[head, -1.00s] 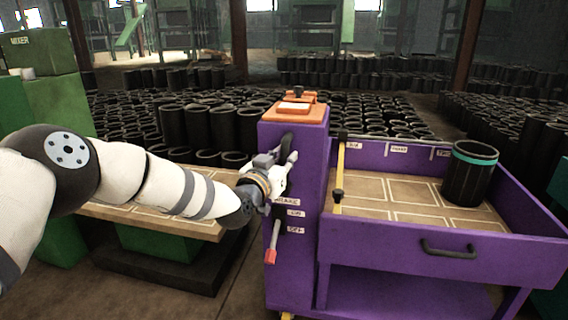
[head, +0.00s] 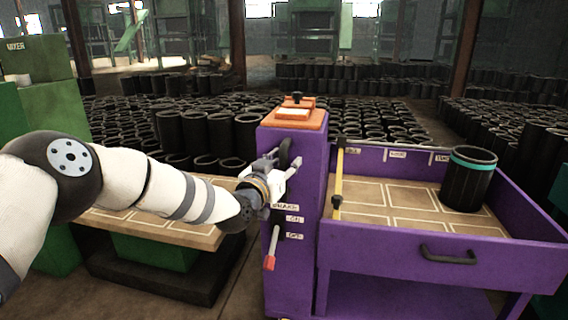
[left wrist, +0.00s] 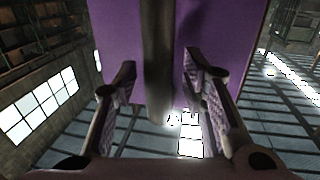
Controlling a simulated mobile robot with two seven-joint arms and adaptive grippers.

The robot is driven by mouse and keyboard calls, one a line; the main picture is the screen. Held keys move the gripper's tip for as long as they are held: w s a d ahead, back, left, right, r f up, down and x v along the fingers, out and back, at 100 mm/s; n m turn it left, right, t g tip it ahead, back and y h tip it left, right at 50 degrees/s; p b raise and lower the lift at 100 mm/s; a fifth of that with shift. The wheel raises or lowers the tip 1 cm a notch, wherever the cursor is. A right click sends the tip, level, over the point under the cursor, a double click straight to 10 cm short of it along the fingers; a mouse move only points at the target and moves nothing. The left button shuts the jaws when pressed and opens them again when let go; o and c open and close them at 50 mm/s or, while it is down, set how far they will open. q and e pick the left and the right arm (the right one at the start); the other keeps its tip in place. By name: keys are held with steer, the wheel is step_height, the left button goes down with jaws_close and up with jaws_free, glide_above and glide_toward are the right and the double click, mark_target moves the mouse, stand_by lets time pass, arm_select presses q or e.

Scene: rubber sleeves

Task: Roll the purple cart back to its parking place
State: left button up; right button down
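The purple cart (head: 400,236) stands in front of me, with a tall post (head: 303,200) at its left side. A dark handle (head: 285,150) is on the post's left face. My left gripper (head: 283,168) is at this handle. In the left wrist view my left gripper (left wrist: 160,92) is open, its two fingers on either side of the dark handle (left wrist: 158,60), with gaps visible on both sides. A red-tipped brake lever (head: 270,255) hangs low on the post, beside the OFF label. My right gripper is out of view. No parking place can be made out.
A black sleeve with a teal band (head: 469,180) stands on the cart's tray. A yellow bar (head: 339,180) runs along the tray's left end. A wooden-topped bench (head: 150,226) is left of the cart. Many black sleeves (head: 205,130) crowd the floor behind.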

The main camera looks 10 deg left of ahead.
arm_select(q)
steer(key=v, duration=1.2)
